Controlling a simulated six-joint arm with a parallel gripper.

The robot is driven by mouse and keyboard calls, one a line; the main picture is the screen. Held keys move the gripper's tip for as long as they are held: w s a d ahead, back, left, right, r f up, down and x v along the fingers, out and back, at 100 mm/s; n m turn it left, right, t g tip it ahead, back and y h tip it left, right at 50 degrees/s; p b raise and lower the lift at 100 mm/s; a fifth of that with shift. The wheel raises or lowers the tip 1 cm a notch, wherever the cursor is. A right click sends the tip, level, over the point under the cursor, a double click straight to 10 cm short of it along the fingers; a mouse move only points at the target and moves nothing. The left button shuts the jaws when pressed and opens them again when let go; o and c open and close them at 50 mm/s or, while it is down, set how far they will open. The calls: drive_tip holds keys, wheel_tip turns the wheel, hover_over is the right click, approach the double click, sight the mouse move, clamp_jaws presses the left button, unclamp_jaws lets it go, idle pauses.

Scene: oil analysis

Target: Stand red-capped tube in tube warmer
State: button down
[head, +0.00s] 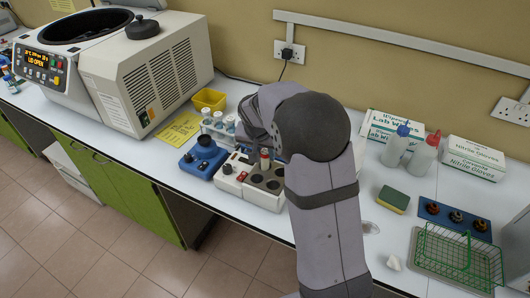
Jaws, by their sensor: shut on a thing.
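The tube warmer (232,185) is a white block with dark round wells in its top and a red knob on its left part. The red-capped tube (264,160) shows as a small reddish upright shape over the warmer's back wells. I cannot tell whether its lower end is inside a well or just above one. My gripper (263,148) is at the tube's top, shut on it. My own wrist and arm hide most of the fingers and the right side of the warmer.
A blue device with a black top (203,158) stands just left of the warmer. A large centrifuge (150,75) fills the back left. Bottles (424,157), a sponge (393,200) and a green basket (457,262) are to the right.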

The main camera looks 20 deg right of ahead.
drive_tip(key=c, duration=1.4)
unclamp_jaws()
drive_tip(key=shift+o, duration=0.2)
drive_tip(key=shift+r, duration=0.1)
drive_tip(key=b+v, duration=0.2)
drive_tip(key=v, duration=0.5)
drive_tip(key=s+a+f+n+g+y, duration=0.1)
drive_tip(key=s+f, duration=0.4)
drive_tip(key=s, duration=0.8)
drive_tip(key=s+a+f+n+g+y, duration=0.1)
drive_tip(key=s+f+n, duration=0.4)
drive_tip(key=s, duration=0.8)
drive_tip(key=shift+s+a+f+n+g, duration=0.25)
drive_tip(key=shift+s+a+n+g, duration=0.15)
drive_tip(key=shift+a+g, duration=0.6)
drive_tip(key=shift+a, duration=0.2)
